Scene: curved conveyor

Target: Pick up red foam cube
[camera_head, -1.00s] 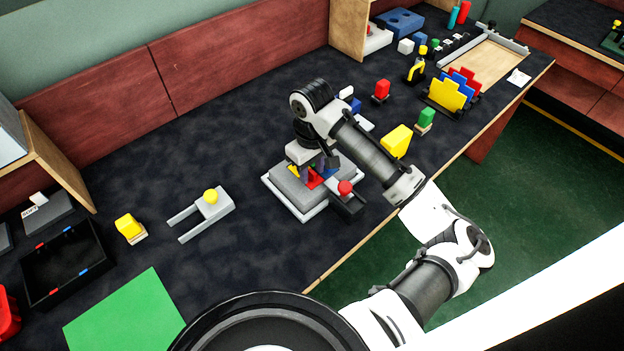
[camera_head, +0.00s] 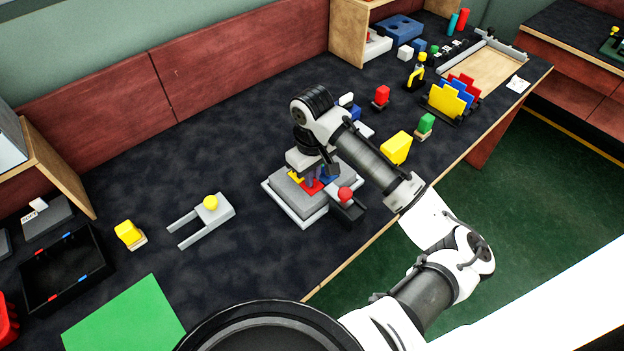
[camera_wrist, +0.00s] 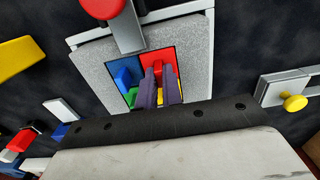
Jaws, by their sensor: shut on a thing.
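The red foam cube (camera_wrist: 157,69) shows as a small red patch between my fingertips in the wrist view; the fingers hide most of it. My gripper (camera_wrist: 161,72) is shut on it, over a square inset with blue, red, green and yellow areas in a grey block (camera_wrist: 90,62). In the head view my gripper (camera_head: 312,179) is low over this grey block (camera_head: 290,195), with red showing beside the fingers. A blue piece (camera_wrist: 125,77) stands left of the fingers in the wrist view. Yellow shows between and behind the fingers.
A red-knobbed part (camera_head: 345,194) stands at the block's right edge, close to my gripper. A grey fork-shaped part with a yellow knob (camera_head: 211,202) lies left. A yellow block (camera_head: 397,148) stands right.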

